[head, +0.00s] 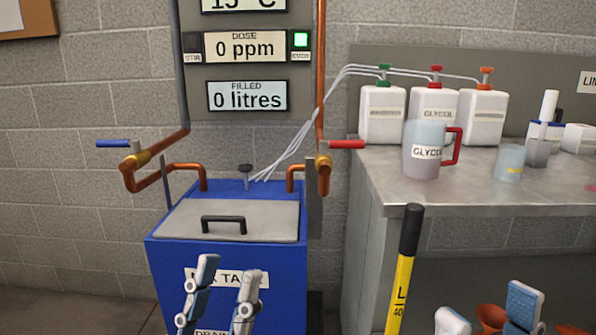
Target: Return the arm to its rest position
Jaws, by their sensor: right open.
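My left gripper (229,272) is in front of the blue mix tank (170,262), low in the head view. Its two blue and white fingers stand apart with nothing visible between them. My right gripper (488,306) is at the bottom right edge, in front of the space under the bench. Its fingers are spread apart and no held thing shows between them. Most of both arms is out of the frame.
The tank's grey lid (252,226) is shut. A yellow stick (398,290) with a black top stands between my grippers. The metal bench (450,190) carries a labelled jug (420,165), a cup (509,163) and white canisters (382,120). Orange objects (490,316) show low at right.

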